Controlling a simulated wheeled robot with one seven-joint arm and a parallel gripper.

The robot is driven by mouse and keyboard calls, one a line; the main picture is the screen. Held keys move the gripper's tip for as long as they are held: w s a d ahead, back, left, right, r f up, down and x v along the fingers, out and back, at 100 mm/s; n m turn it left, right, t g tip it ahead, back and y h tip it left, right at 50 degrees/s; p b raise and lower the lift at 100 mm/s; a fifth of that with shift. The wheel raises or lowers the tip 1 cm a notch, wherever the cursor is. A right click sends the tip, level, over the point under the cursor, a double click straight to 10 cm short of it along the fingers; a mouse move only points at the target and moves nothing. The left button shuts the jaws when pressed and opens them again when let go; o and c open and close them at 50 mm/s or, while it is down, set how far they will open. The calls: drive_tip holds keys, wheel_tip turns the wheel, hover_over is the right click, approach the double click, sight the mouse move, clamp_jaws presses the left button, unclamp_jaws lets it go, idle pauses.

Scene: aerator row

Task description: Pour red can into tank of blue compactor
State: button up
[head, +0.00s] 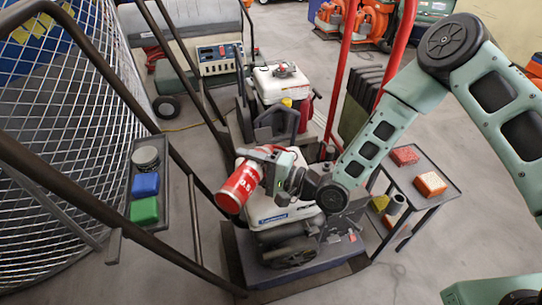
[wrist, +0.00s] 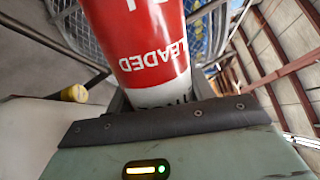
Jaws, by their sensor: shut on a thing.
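My gripper (head: 266,164) is shut on the red can (head: 239,187), which has white lettering and a white band. The can is held tilted, its red end toward the lower left of the head view. It also fills the upper middle of the wrist view (wrist: 145,40). In the head view the can overlaps the left side of a machine (head: 290,252) with a dark blue-grey base and a white tank (head: 268,217) with a blue label. A yellow cap (wrist: 74,93) shows on a pale surface in the wrist view. I cannot tell the can's height above the tank, or whether liquid flows.
A second machine with a white tank (head: 268,92) stands behind. A wire-mesh drum (head: 60,130) and dark handle bars are at left, with a narrow tray (head: 147,180) holding blue and green blocks. A cart (head: 440,195) with red blocks stands at right.

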drive_tip(key=shift+w+d+m, duration=0.15)
drive_tip(key=shift+w+m, duration=0.15)
drive_tip(key=shift+m, duration=0.6)
idle(2.0)
